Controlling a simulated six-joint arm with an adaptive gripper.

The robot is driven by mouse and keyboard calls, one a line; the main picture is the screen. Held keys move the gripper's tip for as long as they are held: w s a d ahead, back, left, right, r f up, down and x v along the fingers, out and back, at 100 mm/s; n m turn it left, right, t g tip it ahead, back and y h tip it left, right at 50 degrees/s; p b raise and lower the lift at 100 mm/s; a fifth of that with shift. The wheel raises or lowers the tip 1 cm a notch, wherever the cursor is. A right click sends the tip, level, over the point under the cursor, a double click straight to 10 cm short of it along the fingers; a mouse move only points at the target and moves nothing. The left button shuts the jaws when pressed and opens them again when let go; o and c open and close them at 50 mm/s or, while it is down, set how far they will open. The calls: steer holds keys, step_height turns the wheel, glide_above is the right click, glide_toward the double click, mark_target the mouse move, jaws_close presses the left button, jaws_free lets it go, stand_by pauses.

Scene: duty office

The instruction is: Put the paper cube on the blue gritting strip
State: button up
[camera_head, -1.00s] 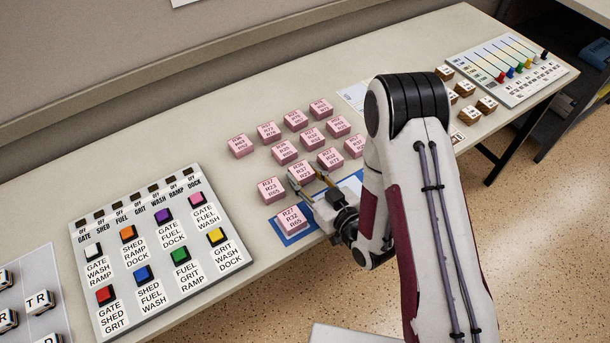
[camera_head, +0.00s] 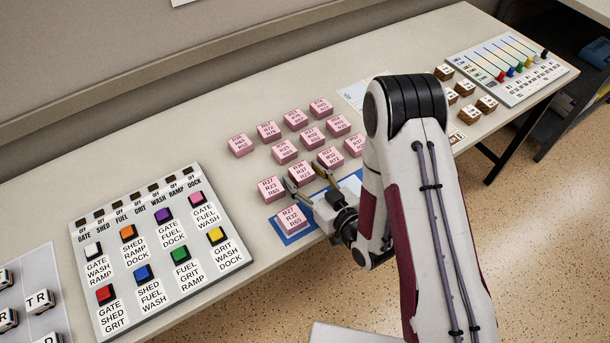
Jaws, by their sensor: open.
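Several pink paper cubes printed with black route codes stand on the table; I cannot tell which one the task means. One cube (camera_head: 291,219) rests on the blue strip (camera_head: 300,237) at the table's front edge, and another cube (camera_head: 271,189) sits at or just behind its back edge. More of the blue shows to the right (camera_head: 352,183), but my gripper covers the middle. My gripper (camera_head: 308,180) is low over the strip, fingers spread and pointing toward the cubes behind. A cube (camera_head: 301,173) stands by the gap between the fingertips. I see nothing held.
A button panel (camera_head: 160,255) with coloured buttons lies to the left. Several more cubes (camera_head: 285,151) stand close behind my gripper. Brown blocks (camera_head: 486,104) and a slider panel (camera_head: 512,70) lie at the right. The table's back left is bare.

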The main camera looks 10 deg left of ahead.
steer(key=shift+v, duration=3.95)
steer(key=shift+w, duration=0.1)
steer(key=shift+w+d+r+h, duration=0.15)
steer(key=shift+w+r+h, duration=0.15)
steer(key=shift+w, duration=0.2)
steer(key=shift+g+h, duration=0.3)
steer(key=shift+h, duration=0.6)
steer(key=w+d+r, duration=0.2)
steer(key=w, duration=0.1)
steer(key=shift+w+d+r, duration=0.15)
steer(key=shift+w+r, duration=0.15)
steer(key=d+r+m+h, duration=0.3)
steer(key=d+r+h, duration=0.4)
steer(key=d+r, duration=0.65)
steer(key=s+d+r+m+g+h, duration=0.2)
steer(key=s+d+r+m+g, duration=0.15)
steer(key=s+d+r, duration=0.5)
steer(key=s+r+m+g, duration=0.1)
steer(key=s+r+m, duration=0.1)
steer(key=s, duration=1.4)
steer(key=shift+s+a+r, duration=0.15)
steer(key=shift+a+r, duration=0.1)
steer(key=shift+a, duration=0.15)
